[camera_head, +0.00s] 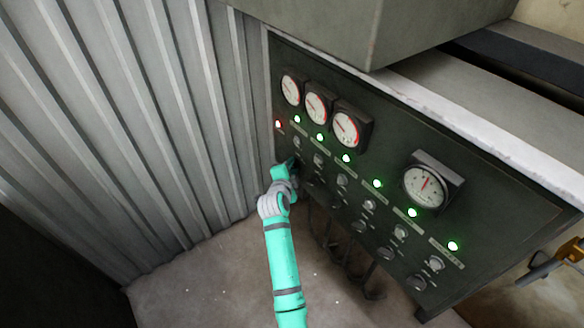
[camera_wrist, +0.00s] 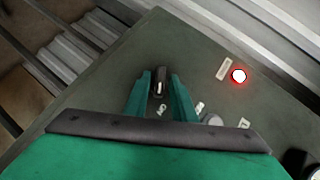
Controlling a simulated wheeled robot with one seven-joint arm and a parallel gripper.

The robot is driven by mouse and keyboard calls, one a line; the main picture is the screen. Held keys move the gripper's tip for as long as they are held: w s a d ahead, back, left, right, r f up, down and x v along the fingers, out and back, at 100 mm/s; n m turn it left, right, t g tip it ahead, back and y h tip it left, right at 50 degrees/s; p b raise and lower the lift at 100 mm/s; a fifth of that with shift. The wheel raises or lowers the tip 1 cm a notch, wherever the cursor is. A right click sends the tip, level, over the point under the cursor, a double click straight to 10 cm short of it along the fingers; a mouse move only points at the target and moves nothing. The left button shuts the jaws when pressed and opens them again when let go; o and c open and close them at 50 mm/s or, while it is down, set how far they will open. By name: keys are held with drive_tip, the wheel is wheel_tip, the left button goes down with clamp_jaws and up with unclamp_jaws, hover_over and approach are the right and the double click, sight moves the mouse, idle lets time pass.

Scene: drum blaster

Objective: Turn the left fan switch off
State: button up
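The dark control panel (camera_head: 400,150) carries rows of switches below its lights; the labels are too small to read, so I cannot confirm which one is the left fan switch. My gripper (camera_wrist: 161,86) is at the left edge of the panel, also seen in the head view (camera_head: 292,165). In the wrist view a small dark switch (camera_wrist: 160,82) with a pale mark shows between the two green fingertips. The fingers are apart, with gaps beside the switch; I cannot tell whether they touch it. In the head view my gripper hides this switch.
A red light (camera_head: 278,124) glows at the panel's upper left, also in the wrist view (camera_wrist: 238,76); several other lights are green. Round gauges (camera_head: 346,128) stick out above. A corrugated metal wall (camera_head: 150,110) stands close on the left. Hooked cables (camera_head: 350,270) hang below.

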drive_tip(key=shift+r, duration=0.1)
drive_tip(key=shift+w+a+r+n+g+h, duration=0.15)
drive_tip(key=shift+n+g+h, duration=0.65)
drive_tip(key=shift+g, duration=0.55)
drive_tip(key=shift+w+a+r+n+g+h, duration=0.15)
drive_tip(key=shift+n+g+h, duration=0.4)
drive_tip(key=shift+n+g, duration=0.65)
drive_tip(key=shift+w+n+g+h, duration=0.15)
drive_tip(key=shift+n+g+h, duration=0.55)
drive_tip(key=shift+g, duration=0.85)
drive_tip(key=o, duration=0.7)
drive_tip(key=shift+o, duration=0.2)
